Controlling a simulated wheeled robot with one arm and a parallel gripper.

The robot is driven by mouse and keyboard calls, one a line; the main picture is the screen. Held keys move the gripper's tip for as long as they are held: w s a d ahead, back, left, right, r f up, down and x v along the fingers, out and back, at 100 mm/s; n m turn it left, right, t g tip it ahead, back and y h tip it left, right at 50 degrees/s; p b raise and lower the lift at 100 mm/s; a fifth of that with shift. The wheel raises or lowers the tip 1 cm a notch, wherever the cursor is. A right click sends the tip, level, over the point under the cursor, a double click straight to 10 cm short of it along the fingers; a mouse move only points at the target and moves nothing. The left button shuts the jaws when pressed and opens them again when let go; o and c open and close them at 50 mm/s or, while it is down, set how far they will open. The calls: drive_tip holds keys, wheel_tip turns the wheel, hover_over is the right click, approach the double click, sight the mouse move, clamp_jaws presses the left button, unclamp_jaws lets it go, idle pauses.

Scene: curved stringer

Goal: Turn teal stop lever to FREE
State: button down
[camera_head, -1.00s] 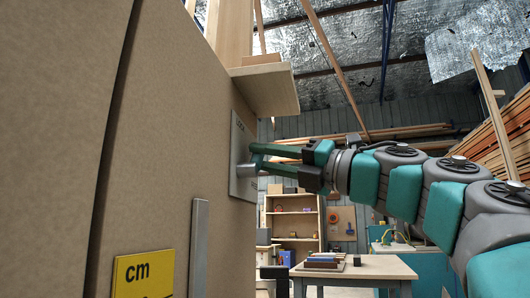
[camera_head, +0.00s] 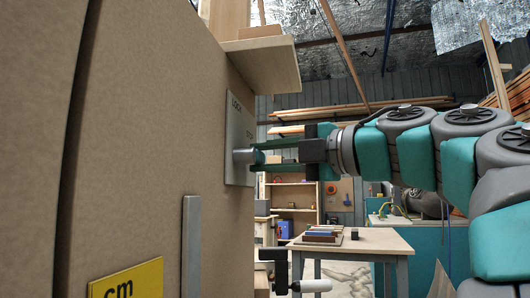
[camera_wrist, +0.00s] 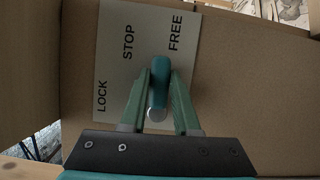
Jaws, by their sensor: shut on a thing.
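The teal stop lever (camera_wrist: 160,72) shows in the wrist view, standing out from a round grey hub (camera_wrist: 157,114) on a pale label plate (camera_wrist: 130,50). The plate reads LOCK, STOP and FREE from left to right. The lever's end points up in the picture, between STOP and FREE and closer to FREE. My gripper (camera_wrist: 160,82) is shut on the lever, one green finger on each side. In the head view my gripper (camera_head: 262,157) reaches the plate (camera_head: 239,130) from the right; the lever is hard to tell from the fingers there.
The plate is on a large brown panel (camera_head: 150,130). A wooden ledge (camera_head: 262,62) juts out above my gripper. A grey upright strip (camera_head: 192,245) and a yellow "cm" sign (camera_head: 127,280) are lower on the panel. A table (camera_head: 365,243) stands behind.

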drive_tip(key=shift+f+m, duration=0.15)
drive_tip(key=shift+m, duration=0.25)
drive_tip(key=c, duration=0.6)
unclamp_jaws()
drive_tip(key=shift+c, duration=0.2)
drive_tip(key=shift+d, duration=0.1)
drive_tip(key=v, duration=0.7)
drive_tip(key=shift+s+d+b, duration=0.2)
drive_tip(key=shift+b, duration=0.2)
